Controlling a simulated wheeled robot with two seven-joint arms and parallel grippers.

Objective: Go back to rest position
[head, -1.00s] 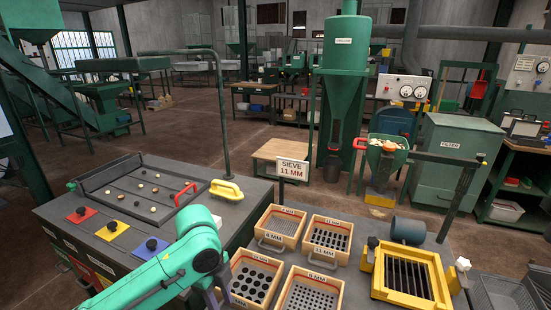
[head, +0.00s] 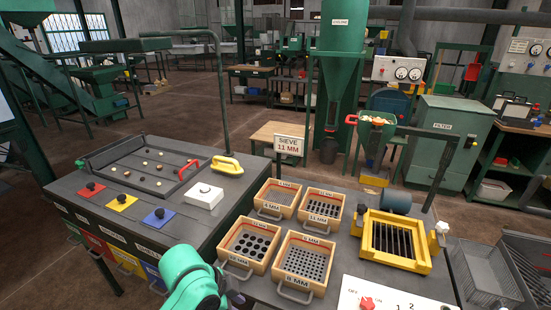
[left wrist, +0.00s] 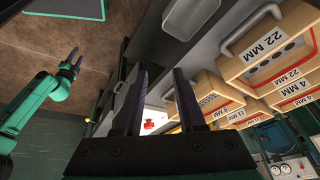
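My left arm (head: 192,280) reaches into the bottom of the head view, low in front of the sieve bench; its gripper is mostly out of frame there. In the left wrist view my left gripper (left wrist: 160,82) has its two dark fingers apart with nothing between them. A teal arm, apparently my right one, shows at the left of that view, and its small dark gripper (left wrist: 74,62) is clear of objects; its opening is too small to judge. My right gripper does not show in the head view.
Wooden sieve boxes (head: 250,247) stand on the front bench, beside a yellow grate frame (head: 425,262) and a white panel with a red knob (head: 367,303). A dark worktop (head: 130,181) with coloured pads lies left. Wire baskets (head: 487,280) stand at right.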

